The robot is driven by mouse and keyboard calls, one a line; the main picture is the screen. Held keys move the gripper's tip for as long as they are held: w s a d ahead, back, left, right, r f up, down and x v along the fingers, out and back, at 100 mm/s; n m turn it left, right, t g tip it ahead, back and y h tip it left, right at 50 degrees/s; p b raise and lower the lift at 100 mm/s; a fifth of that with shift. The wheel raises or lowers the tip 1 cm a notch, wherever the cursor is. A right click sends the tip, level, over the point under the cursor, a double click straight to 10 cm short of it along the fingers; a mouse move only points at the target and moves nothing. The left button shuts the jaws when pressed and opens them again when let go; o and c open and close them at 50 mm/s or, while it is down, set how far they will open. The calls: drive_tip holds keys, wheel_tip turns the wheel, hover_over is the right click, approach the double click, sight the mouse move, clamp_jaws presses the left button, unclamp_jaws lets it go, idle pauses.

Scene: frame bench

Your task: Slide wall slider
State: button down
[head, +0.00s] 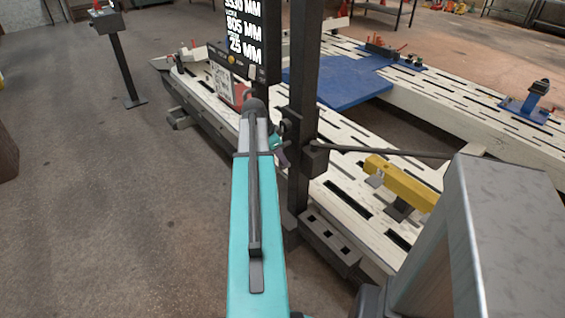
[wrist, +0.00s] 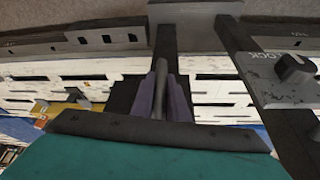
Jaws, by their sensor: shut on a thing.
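My gripper (wrist: 161,92) is shut on a grey upright handle (wrist: 160,68), which stands between its two purple-grey fingers in the wrist view. I take this handle to be part of the wall slider, but the frames do not name it. In the head view my teal arm hides most of the grip, and only a bit of my gripper (head: 281,152) shows beside a dark upright post (head: 303,100). The post stands at the near edge of the slotted white bench (head: 345,150). The handle itself is hidden in the head view.
A display (head: 243,40) with millimetre readings is beside the post. A lettered panel with a black knob (wrist: 294,68) is close right of my gripper. A dark bar (head: 375,150) and yellow block (head: 400,182) are at right. Open floor (head: 110,210) lies left.

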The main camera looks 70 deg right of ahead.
sight(283, 126)
wheel_tip(283, 126, up, 16)
drive_tip(key=p, duration=0.5)
drive_tip(key=shift+w+a+p, duration=0.1)
drive_tip(key=shift+a+p, duration=0.05)
drive_tip(key=shift+p, duration=0.25)
drive_tip(key=c, duration=1.7)
unclamp_jaws()
drive_tip(key=shift+r, duration=0.1)
drive_tip(key=shift+w+a+r, duration=0.1)
drive_tip(key=shift+w+r, duration=0.1)
drive_tip(key=shift+r, duration=0.45)
drive_tip(key=b+v, duration=0.1)
drive_tip(key=v, duration=1.1)
drive_tip(key=shift+r+b, duration=0.2)
drive_tip(key=shift+b, duration=0.15)
